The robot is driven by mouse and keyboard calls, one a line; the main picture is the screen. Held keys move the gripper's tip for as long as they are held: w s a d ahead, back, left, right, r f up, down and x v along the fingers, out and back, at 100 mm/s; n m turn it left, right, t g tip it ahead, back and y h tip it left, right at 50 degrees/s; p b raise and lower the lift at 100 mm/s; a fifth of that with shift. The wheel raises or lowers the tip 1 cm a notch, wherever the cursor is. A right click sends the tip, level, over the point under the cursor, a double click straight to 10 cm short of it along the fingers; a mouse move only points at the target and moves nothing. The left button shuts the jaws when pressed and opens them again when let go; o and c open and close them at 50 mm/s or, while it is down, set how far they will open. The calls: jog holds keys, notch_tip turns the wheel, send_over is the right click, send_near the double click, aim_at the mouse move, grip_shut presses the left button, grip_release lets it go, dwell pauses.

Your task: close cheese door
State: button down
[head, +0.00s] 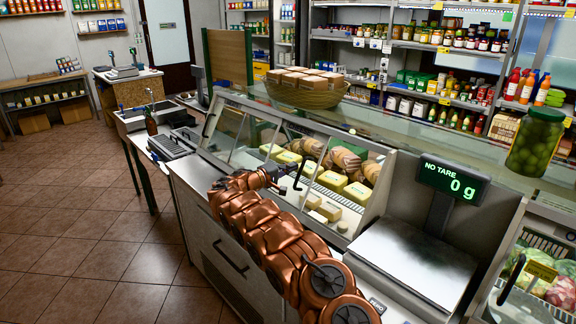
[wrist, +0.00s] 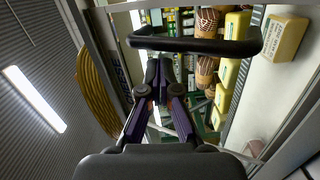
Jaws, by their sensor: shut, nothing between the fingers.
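The cheese case has a glass front (head: 236,134) with yellow cheese blocks (head: 330,180) and round netted cheeses (head: 346,161) behind it. In the wrist view, yellow blocks (wrist: 287,38) and netted cheeses (wrist: 207,24) show at the upper right. A black bar handle (head: 298,176) stands at the door; it crosses the wrist view (wrist: 195,45) above my fingertips. My gripper (head: 282,172) is shut and empty, close beside the handle; it also shows in the wrist view (wrist: 158,66). I cannot tell whether it touches the handle. How far the door stands open is unclear.
A scale (head: 415,262) and its display (head: 454,180) stand right of the case. A basket of packages (head: 304,91) and a pickle jar (head: 535,142) sit on the upper glass shelf. Tiled floor (head: 75,220) is clear there.

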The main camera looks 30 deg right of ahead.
jog(key=shift+s+d, duration=0.1)
jog(key=shift+s, duration=0.15)
jog(key=shift+s+d, duration=0.1)
jog(key=shift+s, duration=0.05)
dwell(0.4)
